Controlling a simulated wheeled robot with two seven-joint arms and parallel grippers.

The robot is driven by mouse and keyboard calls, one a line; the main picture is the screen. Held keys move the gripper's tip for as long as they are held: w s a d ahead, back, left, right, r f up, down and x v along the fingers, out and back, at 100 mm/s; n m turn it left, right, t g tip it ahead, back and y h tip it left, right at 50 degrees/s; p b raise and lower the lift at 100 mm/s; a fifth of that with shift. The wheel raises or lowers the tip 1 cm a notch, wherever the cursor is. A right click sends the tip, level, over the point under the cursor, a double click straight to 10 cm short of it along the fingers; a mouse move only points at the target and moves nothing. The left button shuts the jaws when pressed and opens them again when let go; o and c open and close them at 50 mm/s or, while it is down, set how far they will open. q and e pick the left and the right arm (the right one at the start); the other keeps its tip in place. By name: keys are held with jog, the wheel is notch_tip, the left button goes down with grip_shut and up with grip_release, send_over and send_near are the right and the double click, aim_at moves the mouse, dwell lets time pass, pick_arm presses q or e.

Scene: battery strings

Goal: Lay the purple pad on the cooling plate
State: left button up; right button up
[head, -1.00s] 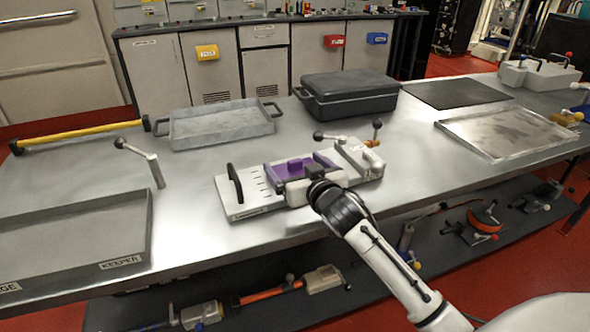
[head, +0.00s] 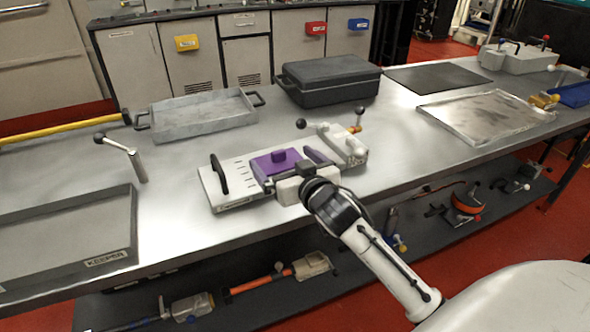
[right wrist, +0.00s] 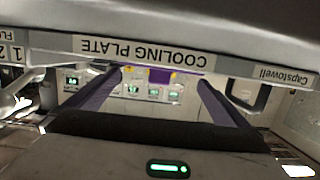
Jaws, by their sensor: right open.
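The purple pad (head: 272,163), with a purple knob on top, lies flat on the white cooling plate (head: 232,199), a low fixture with a black handle at its left end. My right gripper (head: 290,168) is open at the near-right side of the pad, its two purple-grey fingers apart with nothing gripped between them. In the right wrist view the plate's "COOLING PLATE" edge (right wrist: 150,52) shows upside down, with a strip of the purple pad (right wrist: 160,76) between the fingers. Whether a finger touches the pad cannot be told. My left gripper is out of view.
A black case (head: 328,84) and a grey handled tray (head: 205,117) stand behind the plate. A "KEEPER" tray (head: 120,240) is at left, near an upright lever (head: 137,160). A shallow metal tray (head: 485,115) and a dark mat (head: 435,77) lie at right.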

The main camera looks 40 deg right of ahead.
jog(key=v, duration=0.8)
jog(key=shift+s, duration=0.2)
